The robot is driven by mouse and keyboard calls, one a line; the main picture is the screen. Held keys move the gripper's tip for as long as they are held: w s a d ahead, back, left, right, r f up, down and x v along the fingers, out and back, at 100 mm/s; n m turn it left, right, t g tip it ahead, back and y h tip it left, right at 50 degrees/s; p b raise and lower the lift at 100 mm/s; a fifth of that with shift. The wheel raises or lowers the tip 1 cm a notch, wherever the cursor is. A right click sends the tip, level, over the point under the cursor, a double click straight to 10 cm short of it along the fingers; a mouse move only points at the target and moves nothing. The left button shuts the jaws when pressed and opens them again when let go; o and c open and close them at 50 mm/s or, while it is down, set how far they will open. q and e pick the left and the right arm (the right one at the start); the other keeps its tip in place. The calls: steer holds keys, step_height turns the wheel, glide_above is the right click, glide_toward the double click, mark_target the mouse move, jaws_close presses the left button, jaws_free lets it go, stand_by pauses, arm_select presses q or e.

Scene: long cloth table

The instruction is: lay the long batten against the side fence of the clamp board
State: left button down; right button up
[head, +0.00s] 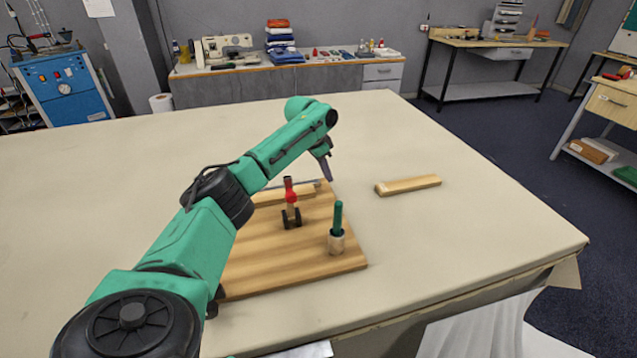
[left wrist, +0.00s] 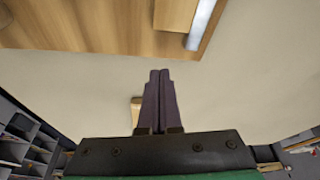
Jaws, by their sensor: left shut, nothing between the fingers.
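The clamp board (head: 285,267) is a wooden board on the table, partly hidden by my left arm. A wooden bar (head: 304,192) lies along its far edge beside a grey metal strip; both also show at the top of the left wrist view, bar (left wrist: 176,12) and strip (left wrist: 203,22). A loose wooden batten (head: 410,185) lies flat on the cloth, right of the board and apart from it. I cannot tell which piece is the side fence. My left gripper (head: 328,178) points down near the board's far right corner, its purple fingers (left wrist: 160,75) shut and empty. My right gripper is out of view.
A red-handled clamp (head: 291,198) stands upright on the board. The cloth table (head: 460,235) is bare around the loose batten.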

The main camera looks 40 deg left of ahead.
arm_select(q)
steer(key=x, duration=0.3)
steer(key=shift+f, duration=0.1)
steer(key=s+p, duration=0.1)
steer(key=s+a+p, duration=0.1)
steer(key=s, duration=0.1)
steer(key=shift+s+a+p, duration=0.2)
steer(key=shift+a+p, duration=0.1)
steer(key=shift+p, duration=0.1)
steer(key=shift+s, duration=0.2)
steer(key=shift+f, duration=0.15)
steer(key=shift+w, duration=0.15)
